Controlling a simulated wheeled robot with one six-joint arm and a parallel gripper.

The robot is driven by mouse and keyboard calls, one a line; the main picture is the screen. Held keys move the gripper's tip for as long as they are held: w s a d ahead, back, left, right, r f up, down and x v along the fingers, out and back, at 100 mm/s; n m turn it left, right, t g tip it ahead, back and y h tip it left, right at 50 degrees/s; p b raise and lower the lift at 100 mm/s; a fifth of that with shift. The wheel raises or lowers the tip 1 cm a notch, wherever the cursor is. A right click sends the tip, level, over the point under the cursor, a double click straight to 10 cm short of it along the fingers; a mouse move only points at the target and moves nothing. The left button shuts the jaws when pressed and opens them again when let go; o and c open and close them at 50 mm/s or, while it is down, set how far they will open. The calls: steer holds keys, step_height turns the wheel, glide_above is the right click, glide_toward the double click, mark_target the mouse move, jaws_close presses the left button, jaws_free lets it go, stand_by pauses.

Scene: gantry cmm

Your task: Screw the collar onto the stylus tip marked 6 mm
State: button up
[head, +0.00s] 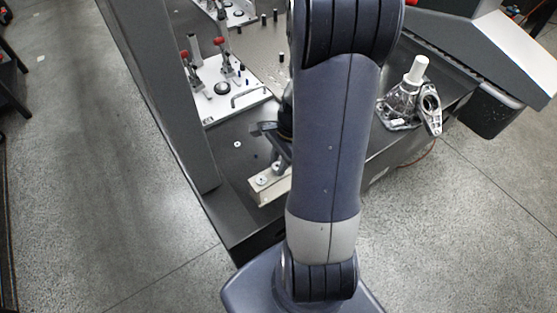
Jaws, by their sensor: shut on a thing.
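My gripper (279,153) shows only in part, left of my own arm link, which hides the rest of it. It is low over a light metal bar (262,192) at the table's near corner. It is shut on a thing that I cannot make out. The bar has round fittings (262,180) on its top. I cannot tell which of them, if any, is the stylus tip marked 6 mm. No marking is readable, and I cannot pick out the collar. Whether the held thing touches the bar is hidden.
A white fixture plate (215,104) with red-tipped clamps stands on the dark table (232,150) at the upper left. A metal casting (402,108) with a white cylinder stands at the right. A tall dark gantry column (158,90) rises on the left.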

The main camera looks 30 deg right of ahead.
steer(key=m, duration=0.2)
steer(key=shift+m+t, duration=0.3)
steer(key=shift+t, duration=0.1)
steer(key=shift+r+m+t+p, duration=0.1)
steer(key=shift+m+t+p, duration=0.2)
steer(key=shift+m+p, duration=0.5)
steer(key=m, duration=0.3)
steer(key=shift+w+m+t+h, duration=0.1)
steer(key=shift+m+t+h, duration=0.2)
steer(key=shift+h, duration=0.1)
steer(key=shift+m+p, duration=0.5)
steer(key=shift+m, duration=0.2)
steer(key=m+p, duration=0.1)
steer(key=m, duration=0.1)
steer(key=shift+m+t+h, duration=0.3)
steer(key=shift+t+h, duration=0.1)
steer(key=shift+m, duration=0.5)
steer(key=shift+c, duration=0.2)
